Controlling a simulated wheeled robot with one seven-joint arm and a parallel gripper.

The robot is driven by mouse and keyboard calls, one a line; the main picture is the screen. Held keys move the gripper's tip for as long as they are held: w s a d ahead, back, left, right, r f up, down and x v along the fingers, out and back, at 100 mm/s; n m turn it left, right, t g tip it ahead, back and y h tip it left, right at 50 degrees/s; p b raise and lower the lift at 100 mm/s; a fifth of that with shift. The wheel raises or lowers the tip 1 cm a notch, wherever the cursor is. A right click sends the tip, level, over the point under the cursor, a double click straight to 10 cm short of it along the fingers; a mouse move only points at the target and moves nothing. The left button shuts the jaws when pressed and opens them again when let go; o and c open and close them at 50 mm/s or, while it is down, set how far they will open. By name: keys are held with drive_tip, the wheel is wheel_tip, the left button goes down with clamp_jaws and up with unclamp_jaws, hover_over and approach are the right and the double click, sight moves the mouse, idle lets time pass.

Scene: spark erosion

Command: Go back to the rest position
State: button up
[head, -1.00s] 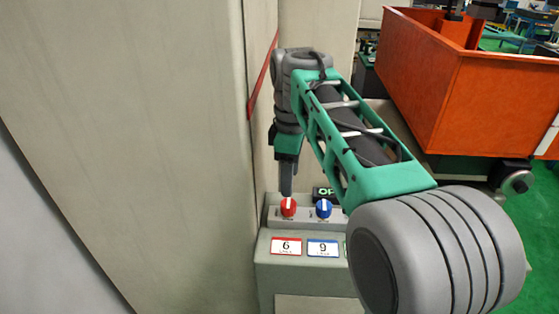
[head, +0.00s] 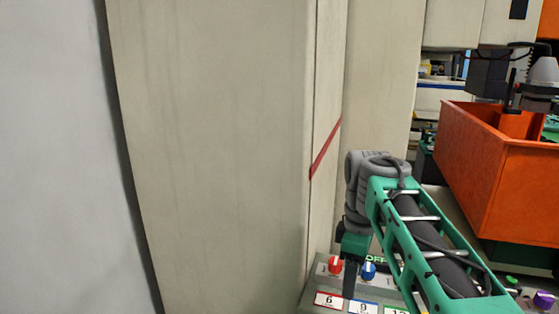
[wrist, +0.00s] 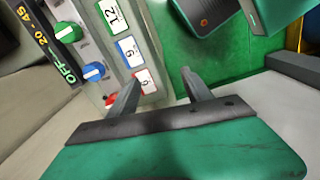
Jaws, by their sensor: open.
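My gripper (head: 349,283) points down in front of the control panel in the head view. In the wrist view my gripper (wrist: 160,78) shows two fingers spread apart with nothing between them. The red knob (head: 335,266) and the blue knob (head: 368,270) stand on the panel just behind the fingers. In the wrist view the blue knob (wrist: 93,71) and a green knob (wrist: 67,32) are clear of the fingers. My green and grey arm reaches in from the lower right.
A tall beige cabinet (head: 215,150) fills the left and middle. An orange bin (head: 500,175) stands at the right. Number cards 6 (head: 328,300) and 9 (head: 363,307) sit on the panel front. Green floor (wrist: 190,60) shows beyond the panel in the wrist view.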

wheel_tip(320, 180, down, 11)
drive_tip(key=m+t, duration=0.2)
drive_tip(key=m, duration=0.9)
drive_tip(key=s+f+m+t, duration=0.1)
drive_tip(key=s+f, duration=0.1)
drive_tip(key=s, duration=1.1)
drive_tip(key=shift+s+a, duration=0.2)
drive_tip(key=shift+m, duration=0.3)
